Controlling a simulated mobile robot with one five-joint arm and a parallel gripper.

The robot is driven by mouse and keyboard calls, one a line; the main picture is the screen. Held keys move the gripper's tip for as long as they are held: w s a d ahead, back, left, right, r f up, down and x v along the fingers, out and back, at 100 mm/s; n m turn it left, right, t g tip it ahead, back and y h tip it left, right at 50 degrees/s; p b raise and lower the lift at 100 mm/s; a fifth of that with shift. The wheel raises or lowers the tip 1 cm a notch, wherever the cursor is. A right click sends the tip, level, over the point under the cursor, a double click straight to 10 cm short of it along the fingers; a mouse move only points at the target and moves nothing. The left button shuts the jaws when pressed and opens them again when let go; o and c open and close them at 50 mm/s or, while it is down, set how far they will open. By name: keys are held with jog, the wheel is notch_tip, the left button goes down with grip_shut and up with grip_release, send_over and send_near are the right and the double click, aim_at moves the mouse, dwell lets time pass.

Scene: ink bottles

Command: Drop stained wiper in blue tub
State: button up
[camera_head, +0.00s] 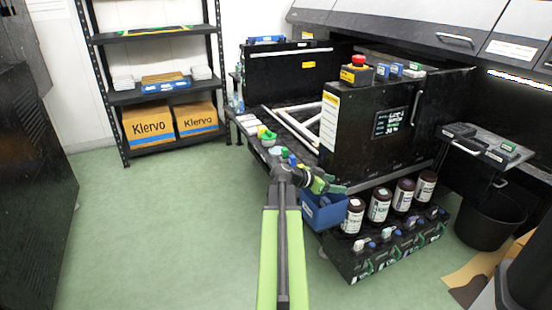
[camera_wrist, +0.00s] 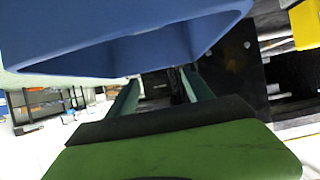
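The blue tub (camera_head: 322,214) hangs at the near left corner of the black machine, beside the brown bottles. My gripper (camera_head: 331,186), green and dark, is just above the tub's rim in the head view. In the wrist view the blue tub (camera_wrist: 130,45) fills the top, very close to my gripper (camera_wrist: 160,85). The two fingers stand apart there, and I see nothing held between them. I cannot make out a stained wiper in either view. The tub's inside is mostly hidden by my gripper.
Several brown bottles (camera_head: 380,205) stand right of the tub on a black rack (camera_head: 385,250). A cluttered ledge (camera_head: 262,140) with small coloured caps lies behind my arm. A black bin (camera_head: 490,220) stands at right. The green floor (camera_head: 150,230) at left is clear.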

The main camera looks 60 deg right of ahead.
jog(key=shift+o, duration=0.5)
jog(key=p+v, duration=0.7)
jog(key=v, duration=1)
jog(key=shift+a+p, duration=0.15)
jog(key=shift+p, duration=0.15)
jog(key=shift+w+r, duration=0.1)
